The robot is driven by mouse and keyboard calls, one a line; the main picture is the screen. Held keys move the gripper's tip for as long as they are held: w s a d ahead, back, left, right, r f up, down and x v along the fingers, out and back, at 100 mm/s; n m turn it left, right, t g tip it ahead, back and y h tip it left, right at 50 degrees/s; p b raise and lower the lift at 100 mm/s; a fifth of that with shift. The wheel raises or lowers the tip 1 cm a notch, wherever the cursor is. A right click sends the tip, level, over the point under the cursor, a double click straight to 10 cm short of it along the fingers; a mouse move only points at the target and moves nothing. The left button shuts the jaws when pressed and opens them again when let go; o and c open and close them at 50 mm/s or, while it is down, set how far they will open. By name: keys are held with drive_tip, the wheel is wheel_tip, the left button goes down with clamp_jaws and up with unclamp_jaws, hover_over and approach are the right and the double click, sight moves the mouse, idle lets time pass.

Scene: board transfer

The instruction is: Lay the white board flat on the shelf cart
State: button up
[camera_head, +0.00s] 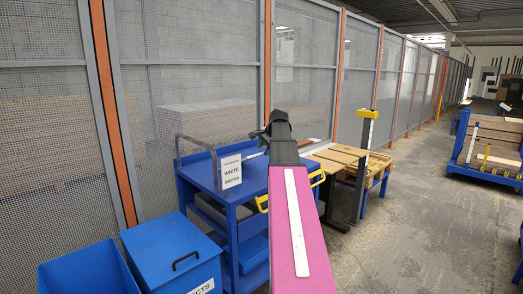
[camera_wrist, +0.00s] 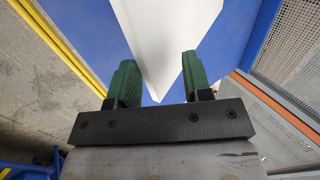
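A blue shelf cart (camera_head: 250,187) stands left of centre in the head view, with a sign (camera_head: 231,171) reading WHITE on its top. My gripper (camera_head: 278,130) is over the right part of the cart top; its fingers are hidden there behind my arm. In the wrist view the two green fingers of my gripper (camera_wrist: 158,82) stand apart. The white board (camera_wrist: 160,35) shows beyond and between them, one corner pointing toward the gripper, against a blue surface (camera_wrist: 85,25). A gap shows beside the board at the left finger; contact at the right finger is unclear.
Blue bins (camera_head: 172,250) stand at the front left. A wooden-topped table (camera_head: 350,160) is right of the cart, with a yellow-topped post (camera_head: 366,130) beside it. A mesh fence (camera_head: 215,60) runs behind. The concrete floor (camera_head: 430,230) at right is mostly clear.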

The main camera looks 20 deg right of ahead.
drive_tip(key=shift+s+d+r, duration=0.2)
drive_tip(key=shift+s, duration=0.3)
drive_tip(key=shift+s+d+r, duration=0.15)
drive_tip(key=shift+s+r, duration=0.1)
drive_tip(key=shift+s, duration=0.2)
drive_tip(key=shift+s+d+r, duration=0.2)
drive_tip(key=shift+s, duration=0.3)
drive_tip(key=o, duration=0.6)
drive_tip(key=shift+c, duration=0.2)
wheel_tip(320, 180, up, 8)
drive_tip(key=s, duration=0.1)
drive_tip(key=shift+s+d+f, duration=0.2)
drive_tip(key=shift+d, duration=0.05)
